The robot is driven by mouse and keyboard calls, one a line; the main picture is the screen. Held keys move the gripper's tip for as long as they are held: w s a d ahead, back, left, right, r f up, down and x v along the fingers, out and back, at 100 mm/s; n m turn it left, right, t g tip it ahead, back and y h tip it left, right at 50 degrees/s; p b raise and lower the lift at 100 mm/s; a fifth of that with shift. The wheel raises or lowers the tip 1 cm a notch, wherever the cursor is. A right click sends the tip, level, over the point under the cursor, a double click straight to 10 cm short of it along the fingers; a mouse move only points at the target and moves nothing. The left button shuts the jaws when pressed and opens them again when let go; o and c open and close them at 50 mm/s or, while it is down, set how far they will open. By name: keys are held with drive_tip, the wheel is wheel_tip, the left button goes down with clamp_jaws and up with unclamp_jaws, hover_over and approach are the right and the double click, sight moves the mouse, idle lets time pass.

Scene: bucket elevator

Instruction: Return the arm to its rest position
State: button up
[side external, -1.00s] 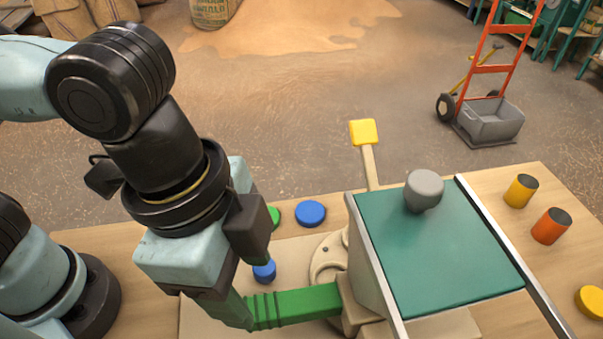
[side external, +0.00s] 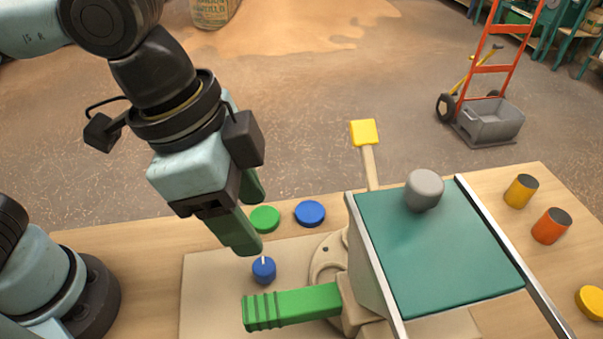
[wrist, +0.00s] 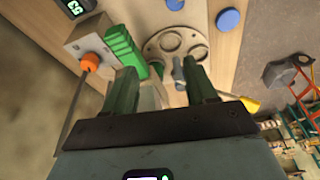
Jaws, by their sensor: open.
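My gripper (side external: 248,215) has two green fingers that are apart and empty. It hangs above the bench, up and left of the green ribbed handle (side external: 292,306), and does not touch it. In the wrist view my gripper's fingers (wrist: 160,88) stand apart, with the green handle (wrist: 122,45) beyond the left one. The handle sticks out leftward from the teal-topped machine (side external: 440,245). The blue knob (side external: 264,270) with a white mark stands on the pale board just below the fingertips.
A green disc (side external: 265,219) and a blue disc (side external: 310,213) lie behind the knob. A yellow-ended lever (side external: 364,132) rises behind the machine. A grey knob (side external: 424,190) sits on the teal top. Yellow (side external: 521,191) and orange (side external: 551,226) cylinders stand at right.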

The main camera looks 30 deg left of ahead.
drive_tip(key=w+a+f+n+t+y, duration=0.1)
drive_tip(key=w+a+f+n, duration=0.1)
drive_tip(key=a, duration=0.6)
drive_tip(key=w+a+f+n+t, duration=0.2)
drive_tip(key=w+a+n, duration=0.2)
drive_tip(key=a, duration=0.4)
drive_tip(key=w+a+f+n+t+y, duration=0.1)
drive_tip(key=w+a+f+n+t, duration=0.1)
drive_tip(key=a, duration=0.6)
drive_tip(key=w+n, duration=0.1)
drive_tip(key=n, duration=0.1)
drive_tip(key=shift+w+f+n+y, duration=0.25)
drive_tip(key=shift+w+n+y, duration=0.05)
drive_tip(key=shift+n, duration=0.1)
